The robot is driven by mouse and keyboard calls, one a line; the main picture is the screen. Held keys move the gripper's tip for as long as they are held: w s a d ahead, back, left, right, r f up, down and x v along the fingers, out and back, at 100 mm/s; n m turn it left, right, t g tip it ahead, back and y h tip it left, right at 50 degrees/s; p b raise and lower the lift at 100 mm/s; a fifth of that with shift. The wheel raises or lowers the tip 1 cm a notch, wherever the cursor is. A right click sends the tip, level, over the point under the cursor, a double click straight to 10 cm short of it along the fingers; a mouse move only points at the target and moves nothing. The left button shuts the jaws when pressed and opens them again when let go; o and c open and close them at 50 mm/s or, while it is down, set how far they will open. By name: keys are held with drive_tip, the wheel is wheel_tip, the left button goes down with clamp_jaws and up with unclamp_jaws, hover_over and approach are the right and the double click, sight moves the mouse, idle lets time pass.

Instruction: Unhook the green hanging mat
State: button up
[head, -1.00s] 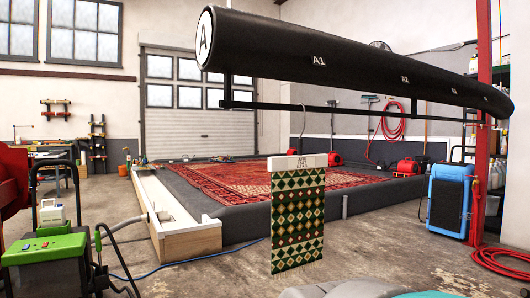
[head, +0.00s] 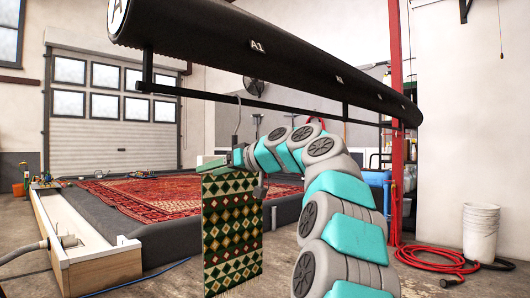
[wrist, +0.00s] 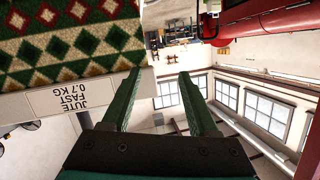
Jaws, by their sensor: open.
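The green hanging mat (head: 232,232), with red and cream diamonds, hangs upright in front of the wash bed in the head view. In the wrist view the mat (wrist: 65,45) fills the upper left, beside its white top bar (wrist: 50,100), whose printed label reads upside down. The left finger overlaps the mat's edge; contact cannot be told.
A long black roller (head: 260,50) passes overhead, with a thin rail below it. A red patterned rug (head: 140,190) lies on the dark bed behind the mat. A red post (head: 396,130), a red hose (head: 435,260) and white buckets (head: 480,230) stand to the right.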

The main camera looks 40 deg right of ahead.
drive_tip(key=s+d+r+t+h+b, duration=0.1)
drive_tip(key=s+d+r+t+h, duration=0.15)
drive_tip(key=d, duration=0.45)
drive_tip(key=s+d+r+t+h, duration=0.1)
drive_tip(key=s+d+r, duration=0.25)
drive_tip(key=d, duration=0.25)
drive_tip(key=p, duration=0.2)
approach(235, 143)
drive_tip(key=shift+w, duration=1.1)
drive_tip(key=shift+y, duration=0.25)
drive_tip(key=shift+w+f+p, duration=0.1)
drive_tip(key=shift+w+p, duration=0.65)
drive_tip(key=shift+w, duration=1.4)
drive_tip(key=shift+w+f+p, duration=0.15)
drive_tip(key=shift+w+p, duration=0.6)
drive_tip(key=shift+w, duration=1.4)
clamp_jaws()
drive_tip(key=shift+r, duration=0.15)
